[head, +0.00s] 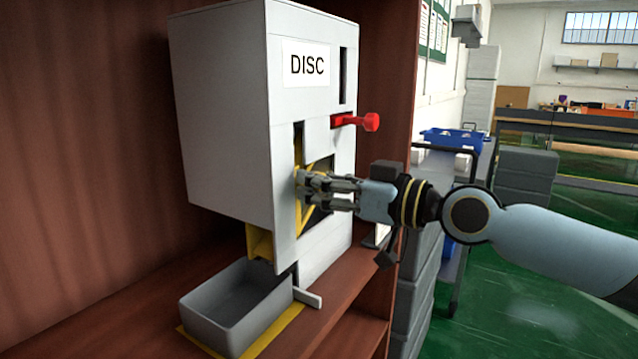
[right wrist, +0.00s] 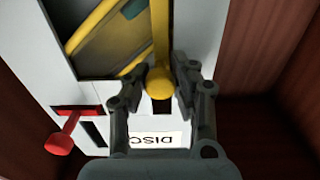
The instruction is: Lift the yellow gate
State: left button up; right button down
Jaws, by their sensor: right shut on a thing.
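The yellow gate (head: 298,217) is a narrow upright strip in the front opening of the white vending machine marked DISC (head: 222,110). My right gripper (head: 302,181) reaches in from the right and is shut on the gate. In the right wrist view, the gate's round yellow knob (right wrist: 160,83) sits between the two fingers of my right gripper (right wrist: 165,68). The fingers hide part of the gate in the head view. My left gripper is out of view.
A red lever (head: 368,122) sticks out above my right gripper. A grey bin (head: 212,318) stands on a yellow-marked patch below the yellow chute (head: 259,243). Wooden cabinet walls (head: 90,150) close in the machine. A cart with blue crates (head: 452,139) stands to the right.

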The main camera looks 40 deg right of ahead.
aim_at(298, 67)
notch_tip(298, 67, up, 7)
jog(key=p, duration=0.5)
jog(key=shift+p, duration=0.35)
jog(key=shift+f, duration=0.15)
jog(key=c, duration=1)
grip_release()
jog(key=shift+r, duration=4.95)
